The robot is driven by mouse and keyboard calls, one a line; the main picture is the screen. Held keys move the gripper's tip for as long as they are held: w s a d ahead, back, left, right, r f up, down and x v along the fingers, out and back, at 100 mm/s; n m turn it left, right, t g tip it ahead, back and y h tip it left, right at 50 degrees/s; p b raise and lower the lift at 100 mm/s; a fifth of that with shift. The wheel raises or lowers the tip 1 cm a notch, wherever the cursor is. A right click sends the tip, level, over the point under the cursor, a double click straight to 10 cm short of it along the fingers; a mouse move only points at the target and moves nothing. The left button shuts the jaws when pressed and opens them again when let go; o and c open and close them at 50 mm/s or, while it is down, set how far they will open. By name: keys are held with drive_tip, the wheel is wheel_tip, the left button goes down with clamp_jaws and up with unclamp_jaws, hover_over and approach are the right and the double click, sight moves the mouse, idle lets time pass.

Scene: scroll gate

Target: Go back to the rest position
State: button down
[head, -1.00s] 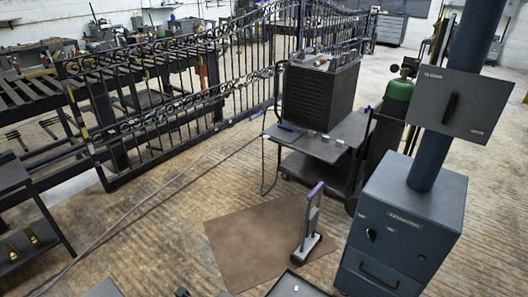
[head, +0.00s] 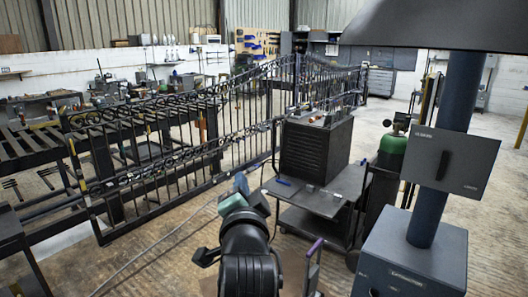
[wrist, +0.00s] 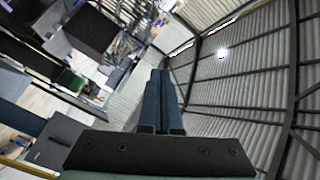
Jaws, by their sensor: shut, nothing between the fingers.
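My gripper shows in the wrist view (wrist: 158,100), with its two fingers together and nothing between them. It points up toward the roof and the far wall. In the head view my gripper (head: 241,184) is raised at the end of my dark arm, in front of the wrought-iron gate (head: 160,150). It appears clear of the gate and the welding cart, though the depth between them is hard to judge.
A welding machine (head: 314,148) stands on a cart (head: 312,193) right of my arm. A green gas cylinder (head: 390,155) and a grey cabinet (head: 415,262) with a column are farther right. A purple-handled tool (head: 314,252) stands at the bottom. Open floor (head: 150,238) lies left.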

drive_tip(key=s+d+r+n+t, duration=0.1)
drive_tip(key=s+r+n+t, duration=0.2)
drive_tip(key=s+r, duration=0.5)
drive_tip(key=s+d+r+n+t+h+p, duration=0.1)
drive_tip(key=s+d+r+n+t, duration=0.1)
drive_tip(key=s+r, duration=0.7)
drive_tip(key=s+d+r+n+t, duration=0.1)
drive_tip(key=s+r+n+t, duration=0.3)
drive_tip(key=s+r, duration=0.4)
wheel_tip(320, 180, up, 4)
drive_tip(key=shift+s+d+r+n+h, duration=0.15)
drive_tip(key=shift+n+h, duration=0.25)
drive_tip(key=shift+n, duration=0.2)
